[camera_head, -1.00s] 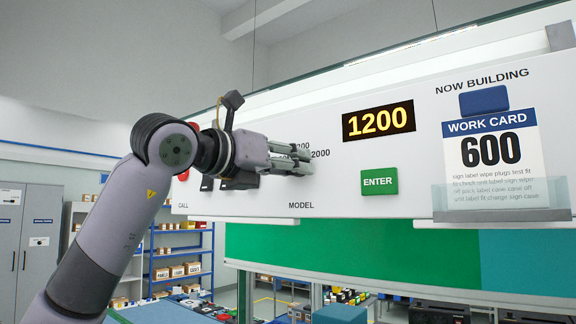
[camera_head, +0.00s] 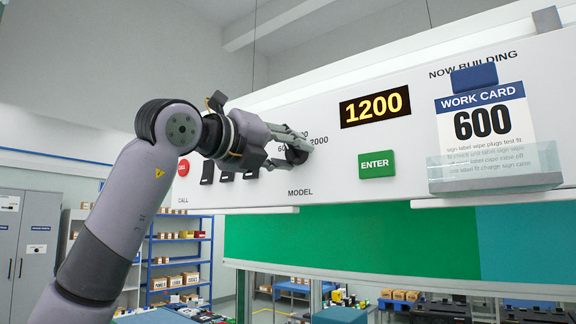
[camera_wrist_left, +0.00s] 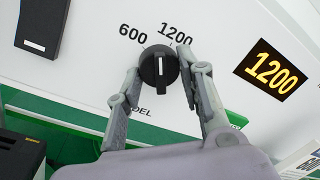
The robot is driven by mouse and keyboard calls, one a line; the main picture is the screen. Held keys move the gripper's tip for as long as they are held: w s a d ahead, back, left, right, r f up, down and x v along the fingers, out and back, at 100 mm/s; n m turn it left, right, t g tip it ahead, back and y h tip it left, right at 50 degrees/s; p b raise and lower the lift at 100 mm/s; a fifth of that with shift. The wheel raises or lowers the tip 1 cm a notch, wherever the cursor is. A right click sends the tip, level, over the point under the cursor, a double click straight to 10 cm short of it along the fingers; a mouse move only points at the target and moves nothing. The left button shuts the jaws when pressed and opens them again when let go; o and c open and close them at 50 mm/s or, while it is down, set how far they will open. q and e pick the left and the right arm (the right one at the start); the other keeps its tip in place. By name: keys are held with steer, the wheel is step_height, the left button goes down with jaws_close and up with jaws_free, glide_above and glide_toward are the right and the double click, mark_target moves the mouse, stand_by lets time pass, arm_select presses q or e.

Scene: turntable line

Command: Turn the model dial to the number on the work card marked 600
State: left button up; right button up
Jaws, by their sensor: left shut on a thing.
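The black model dial (camera_head: 296,156) is on the white panel above the MODEL label. It also shows in the left wrist view (camera_wrist_left: 159,67), with a white mark near vertical there, under the printed 600 and 1200. My left gripper (camera_head: 300,147) is shut on the dial, a finger on each side in the left wrist view. The display (camera_head: 375,106) reads 1200. The work card (camera_head: 484,122) at the right reads 600. The 2000 print shows right of the gripper; other scale numbers are partly covered. My right gripper is not in view.
A green ENTER button (camera_head: 377,164) sits right of the dial, below the display. A red CALL button (camera_head: 183,168) and several black switches (camera_head: 223,172) are to the left. A clear holder (camera_head: 495,168) fronts the card. Shelves stand below left.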

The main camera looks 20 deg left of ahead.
arm_select(q)
steer(key=n+b, duration=0.3)
steer(key=n, duration=0.1)
steer(key=shift+d+f+n+t, duration=0.1)
steer(key=shift+n+t, duration=0.2)
steer(key=shift+n, duration=0.1)
steer(key=shift+n+b, duration=0.8)
steer(key=shift+n, duration=0.9)
steer(key=shift+n+y, duration=0.3)
steer(key=o, duration=1.2)
steer(key=shift+c, duration=0.2)
steer(key=shift+s, duration=0.15)
steer(key=v, duration=1.1)
steer(key=shift+s+a, duration=0.2)
steer(key=shift+s, duration=0.2)
